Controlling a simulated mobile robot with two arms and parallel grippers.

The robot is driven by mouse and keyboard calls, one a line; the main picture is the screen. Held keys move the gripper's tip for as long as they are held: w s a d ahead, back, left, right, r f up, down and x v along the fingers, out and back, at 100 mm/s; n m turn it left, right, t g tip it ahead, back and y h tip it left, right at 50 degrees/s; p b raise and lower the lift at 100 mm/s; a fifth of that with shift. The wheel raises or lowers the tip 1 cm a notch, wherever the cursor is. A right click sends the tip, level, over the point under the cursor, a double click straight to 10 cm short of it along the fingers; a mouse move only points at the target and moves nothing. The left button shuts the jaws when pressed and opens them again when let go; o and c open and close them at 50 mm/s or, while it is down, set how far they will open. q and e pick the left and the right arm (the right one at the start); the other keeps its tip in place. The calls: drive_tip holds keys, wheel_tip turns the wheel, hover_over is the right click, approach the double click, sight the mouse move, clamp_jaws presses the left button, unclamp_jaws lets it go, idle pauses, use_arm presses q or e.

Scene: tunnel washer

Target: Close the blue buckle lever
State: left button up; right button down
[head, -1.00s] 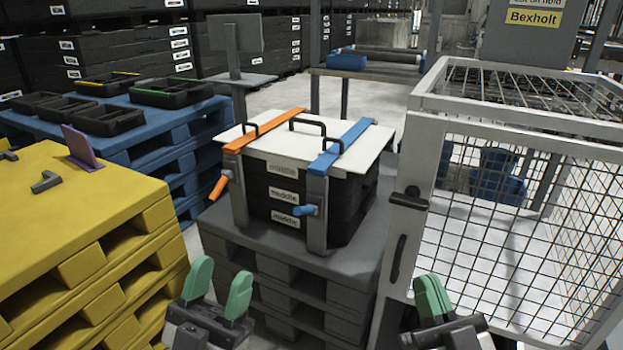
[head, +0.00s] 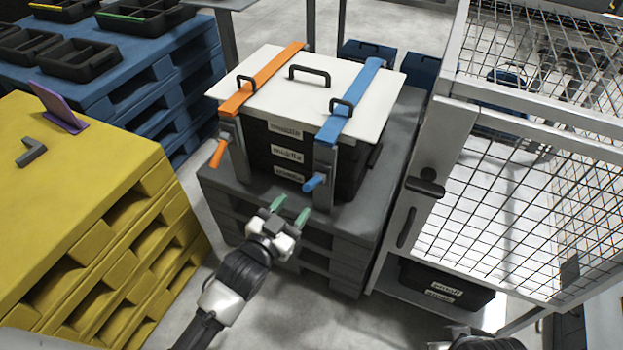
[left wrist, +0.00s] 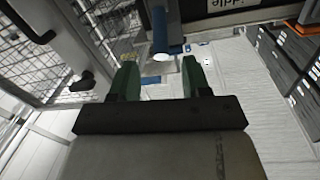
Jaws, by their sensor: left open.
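The blue buckle lever (head: 316,182) sticks out toward me from the grey upright bracket (head: 324,165) below the blue strap (head: 350,103). The strap crosses the white lid (head: 310,80) of a stack of black crates (head: 286,153). My left gripper (head: 290,209) is open and empty, its green fingertips a little left of and below the lever, apart from it. In the left wrist view a blue part (left wrist: 159,30), probably the lever, shows ahead between the open fingers (left wrist: 160,80). My right gripper's fingers are not visible.
An orange strap (head: 262,78) and orange lever (head: 219,153) are left of the blue ones. The crates stand on grey pallets (head: 375,200). A white mesh cage (head: 430,165) stands close on the right, yellow pallets (head: 80,190) on the left. Clear floor shows between the pallets.

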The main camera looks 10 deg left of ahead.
sight(311, 185)
use_arm(q)
drive_tip(key=b+x, duration=0.1)
drive_tip(key=x, duration=0.7)
clamp_jaws()
